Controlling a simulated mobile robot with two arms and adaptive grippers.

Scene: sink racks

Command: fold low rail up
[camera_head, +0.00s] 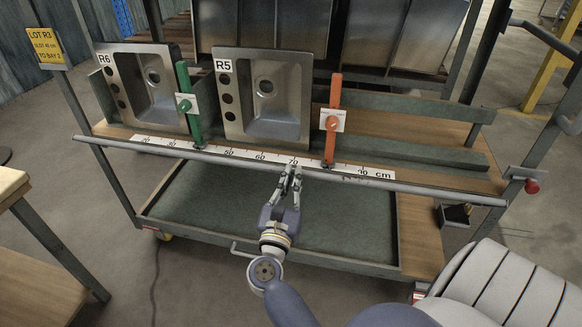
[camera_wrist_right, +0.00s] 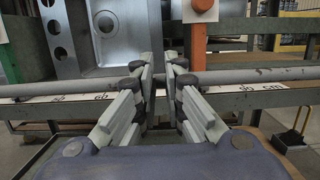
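The low rail (camera_head: 420,189) is a long grey round bar across the front of the rack cart, below the front of the sinks. It also crosses the right wrist view (camera_wrist_right: 245,75). My right gripper (camera_head: 291,168) is in front of the rail's middle, with its fingertips close to the bar's lower edge. In the right wrist view my right gripper (camera_wrist_right: 162,62) has a gap between its fingers, and the rail shows through it. Nothing is held. I cannot tell whether the fingertips touch the bar. My left gripper is not in view.
Steel sinks R6 (camera_head: 150,90) and R5 (camera_head: 265,95) stand behind the rail. A green upright (camera_head: 188,110) and an orange upright (camera_head: 332,115) stand near it. A red knob (camera_head: 532,187) is at the right post. A table (camera_head: 12,185) stands at left.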

